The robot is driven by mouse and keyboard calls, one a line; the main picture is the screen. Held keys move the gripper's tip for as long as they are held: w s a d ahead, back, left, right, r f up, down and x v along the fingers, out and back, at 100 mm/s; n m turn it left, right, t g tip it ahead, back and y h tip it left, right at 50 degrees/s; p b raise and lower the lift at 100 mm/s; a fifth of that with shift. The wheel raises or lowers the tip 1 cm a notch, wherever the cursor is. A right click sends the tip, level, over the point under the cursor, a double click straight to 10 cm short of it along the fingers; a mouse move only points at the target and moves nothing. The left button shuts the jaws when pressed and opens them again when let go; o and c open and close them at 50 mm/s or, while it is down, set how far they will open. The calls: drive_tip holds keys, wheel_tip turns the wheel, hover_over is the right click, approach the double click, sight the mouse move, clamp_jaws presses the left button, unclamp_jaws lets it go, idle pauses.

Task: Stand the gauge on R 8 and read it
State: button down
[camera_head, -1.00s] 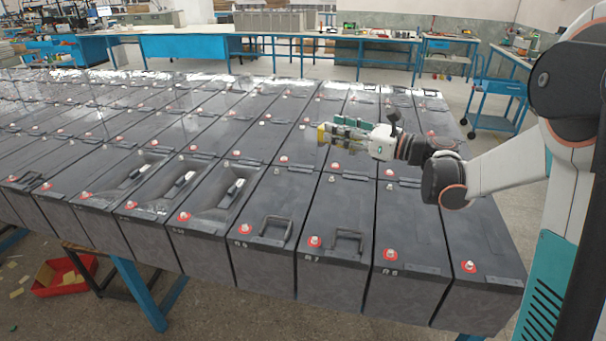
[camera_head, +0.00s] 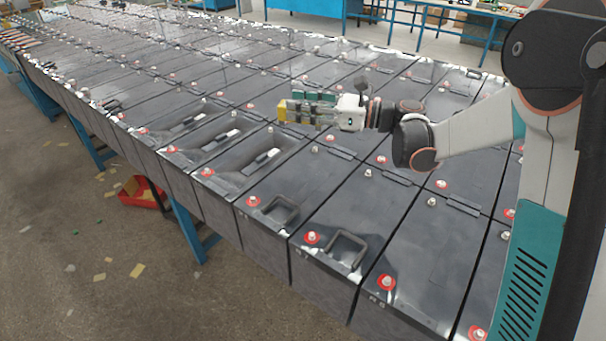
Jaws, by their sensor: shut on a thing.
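My gripper (camera_head: 306,111) is shut on a small yellow gauge (camera_head: 283,110) and holds it sideways above the battery rows, left of my wrist. The gauge's face cannot be read from here. Battery R 8 (camera_head: 428,255) is a dark grey block in the front row at the lower right, with a red-ringed terminal near its front edge and its label on the front edge below. Its top is bare of the gauge. The gripper is behind and to the left of it, clearly apart.
Battery R 7 (camera_head: 325,210), left of R 8, has a raised handle (camera_head: 348,250). Several batteries further left have recessed tops with light-coloured objects in them. A red bin (camera_head: 143,193) lies on the floor at left among scraps. Blue benches (camera_head: 305,12) stand behind.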

wheel_tip(320, 180, down, 19)
drive_tip(key=b, duration=0.5)
drive_tip(key=shift+r+b, duration=0.2)
drive_tip(key=shift+b, duration=0.15)
drive_tip(key=shift+f, duration=0.2)
drive_tip(key=c, duration=1.2)
unclamp_jaws()
drive_tip(key=shift+o, duration=0.5)
